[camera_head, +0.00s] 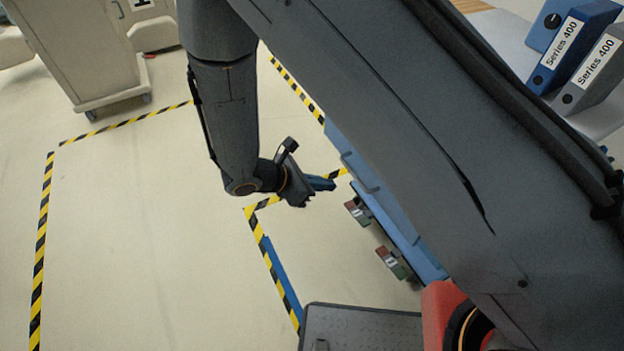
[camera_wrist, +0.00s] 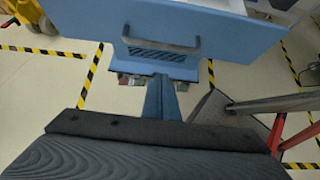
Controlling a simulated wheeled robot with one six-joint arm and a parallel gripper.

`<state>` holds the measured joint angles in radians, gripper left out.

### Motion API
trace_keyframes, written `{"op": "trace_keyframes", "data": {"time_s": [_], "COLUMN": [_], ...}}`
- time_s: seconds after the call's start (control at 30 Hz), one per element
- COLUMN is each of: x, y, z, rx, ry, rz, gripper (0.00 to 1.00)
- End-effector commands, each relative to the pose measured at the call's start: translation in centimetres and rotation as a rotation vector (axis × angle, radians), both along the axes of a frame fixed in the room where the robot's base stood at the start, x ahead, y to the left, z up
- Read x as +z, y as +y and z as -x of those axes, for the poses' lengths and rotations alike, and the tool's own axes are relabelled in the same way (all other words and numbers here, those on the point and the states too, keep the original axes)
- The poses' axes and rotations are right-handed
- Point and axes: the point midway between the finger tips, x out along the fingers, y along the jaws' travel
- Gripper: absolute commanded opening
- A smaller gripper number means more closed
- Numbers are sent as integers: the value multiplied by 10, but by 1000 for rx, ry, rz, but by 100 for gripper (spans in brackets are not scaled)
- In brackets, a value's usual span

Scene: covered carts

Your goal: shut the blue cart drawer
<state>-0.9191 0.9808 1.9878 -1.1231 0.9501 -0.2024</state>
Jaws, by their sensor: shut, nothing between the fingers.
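My gripper (camera_head: 326,183) is shut and empty at the end of my arm, above the floor left of the blue cart. In the wrist view its blue fingers (camera_wrist: 161,98) point up the picture toward a wide blue panel (camera_wrist: 225,32). A dark bar handle (camera_wrist: 161,46) is on that panel, and a slotted blue part lies by it. Whether the fingertips touch the panel I cannot tell. In the head view the blue cart (camera_head: 385,212) shows as a slanted blue strip, largely hidden behind my arm. How far its drawer stands out is not clear.
Small red-and-green boxes (camera_head: 392,263) lie beside the cart strip. A thin blue bar (camera_head: 280,272) runs along yellow-black floor tape (camera_head: 45,225). A beige covered cart (camera_head: 85,45) stands at upper left. Binders (camera_head: 572,45) stand at upper right. The floor at left is clear.

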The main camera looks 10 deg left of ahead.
Motion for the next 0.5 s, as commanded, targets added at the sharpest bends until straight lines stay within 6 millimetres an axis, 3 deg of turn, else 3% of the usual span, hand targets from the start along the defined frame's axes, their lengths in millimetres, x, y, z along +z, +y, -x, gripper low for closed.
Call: {"op": "trace_keyframes", "data": {"time_s": [0.07, 0.23, 0.5], "x": [-9, -2, 0], "y": [-11, -30, -41], "z": [-5, -19, -27], "rx": [-4, -4, -1], "ry": [3, 1, 0], "rz": [1, -1, -1], "gripper": [0, 0, 0]}}
